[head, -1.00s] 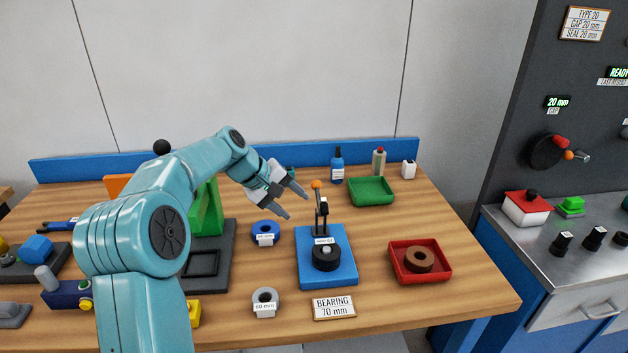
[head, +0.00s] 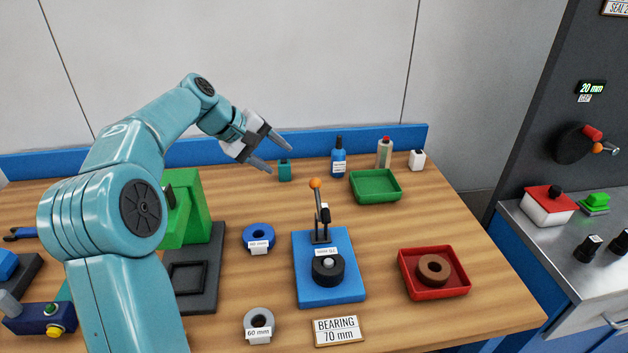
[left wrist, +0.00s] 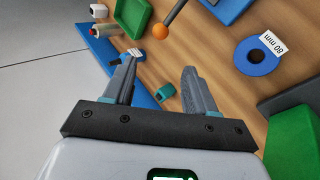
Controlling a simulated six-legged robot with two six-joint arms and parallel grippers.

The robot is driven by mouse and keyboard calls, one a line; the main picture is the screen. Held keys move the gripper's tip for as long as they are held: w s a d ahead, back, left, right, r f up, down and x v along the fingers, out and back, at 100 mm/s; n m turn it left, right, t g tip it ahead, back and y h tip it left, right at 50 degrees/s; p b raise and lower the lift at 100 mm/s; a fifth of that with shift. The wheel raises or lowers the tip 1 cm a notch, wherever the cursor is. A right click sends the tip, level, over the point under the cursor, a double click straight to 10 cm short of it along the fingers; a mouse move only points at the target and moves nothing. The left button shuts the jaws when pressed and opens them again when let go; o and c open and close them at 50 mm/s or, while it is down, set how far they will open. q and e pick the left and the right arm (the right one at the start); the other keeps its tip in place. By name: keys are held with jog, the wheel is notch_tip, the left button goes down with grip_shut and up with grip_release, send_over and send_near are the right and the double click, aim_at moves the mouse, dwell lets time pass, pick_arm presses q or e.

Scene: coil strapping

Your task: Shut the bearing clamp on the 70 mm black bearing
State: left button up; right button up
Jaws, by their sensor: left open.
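The black bearing (head: 328,272) sits on the blue clamp base (head: 330,293), with a grey pin showing in its middle. Behind it the bearing clamp's dark lever (head: 321,216) stands upright with an orange ball knob (head: 316,184) on top. The knob also shows in the left wrist view (left wrist: 160,31). A sign reading BEARING 70 mm (head: 338,330) lies in front of the base. My left gripper (head: 276,158) is open and empty, above the back of the table, left of and higher than the knob. My right gripper is not in view.
A blue 80 mm ring (head: 258,238) and a grey 60 mm ring (head: 259,324) lie left of the clamp. A red tray (head: 410,287) with a brown ring (head: 433,268) is to its right. A green tray (head: 360,190) and several bottles stand behind.

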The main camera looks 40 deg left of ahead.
aim_at(311, 181)
pick_arm(q)
jog(key=x, duration=1.5)
jog(key=shift+d+f, duration=0.2)
jog(key=shift+d, duration=0.05)
grip_shut()
